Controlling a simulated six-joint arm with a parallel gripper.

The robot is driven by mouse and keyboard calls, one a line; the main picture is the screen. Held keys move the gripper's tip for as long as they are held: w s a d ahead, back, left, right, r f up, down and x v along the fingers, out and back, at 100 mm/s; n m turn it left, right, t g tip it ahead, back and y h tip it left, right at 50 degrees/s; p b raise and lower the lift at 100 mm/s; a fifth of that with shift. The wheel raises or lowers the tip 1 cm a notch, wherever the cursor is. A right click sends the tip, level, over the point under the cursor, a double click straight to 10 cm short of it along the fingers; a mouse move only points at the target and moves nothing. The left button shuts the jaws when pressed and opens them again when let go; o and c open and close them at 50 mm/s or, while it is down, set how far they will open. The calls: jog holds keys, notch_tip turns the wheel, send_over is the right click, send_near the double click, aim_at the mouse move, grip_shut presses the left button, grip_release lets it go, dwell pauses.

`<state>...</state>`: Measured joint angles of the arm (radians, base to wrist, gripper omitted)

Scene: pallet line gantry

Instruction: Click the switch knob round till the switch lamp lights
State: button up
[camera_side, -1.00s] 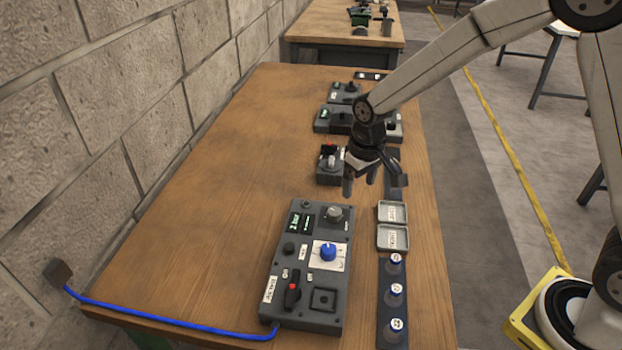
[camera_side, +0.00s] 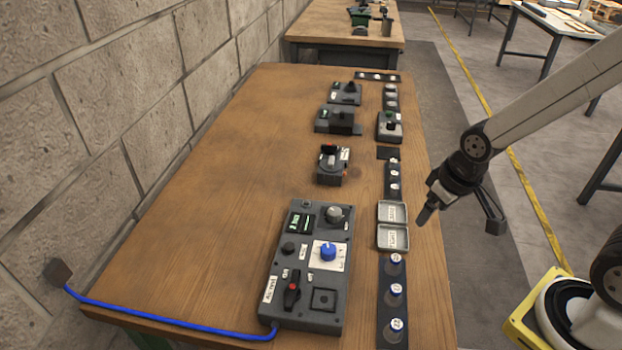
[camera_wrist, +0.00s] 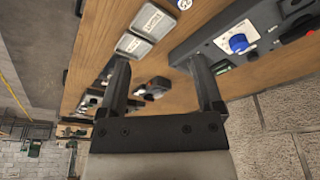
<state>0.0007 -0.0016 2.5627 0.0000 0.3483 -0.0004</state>
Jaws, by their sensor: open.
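A large grey control panel (camera_side: 268,300) lies at the near part of the table. It carries a blue knob (camera_side: 328,251) on a white plate, a grey knob (camera_side: 334,214), a red-and-black lever (camera_side: 292,294) and a small green-lit display (camera_side: 300,222). The blue knob also shows in the wrist view (camera_wrist: 239,43). A smaller box (camera_side: 331,176) with a grey knob and a red part stands behind the panel. I cannot tell which knob is the switch knob, nor make out a lit switch lamp. My gripper (camera_side: 459,212) is open and empty over the table's right edge, apart from everything.
Two shallow grey trays (camera_side: 392,248) lie right of the panel. A dark rack (camera_side: 384,334) with several round-topped pieces stands nearer. More small boxes (camera_side: 341,121) stand farther back. A blue cable (camera_side: 170,318) runs at the front left. The table's left side is clear.

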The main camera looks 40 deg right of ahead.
jog(key=shift+w, duration=0.15)
dwell(0.4)
jog(key=n+g, duration=0.3)
jog(key=n, duration=0.2)
send_over(336, 211)
notch_tip(336, 211, down, 4)
jog(key=shift+f, duration=0.1)
jog(key=shift+f, duration=3.9)
grip_shut()
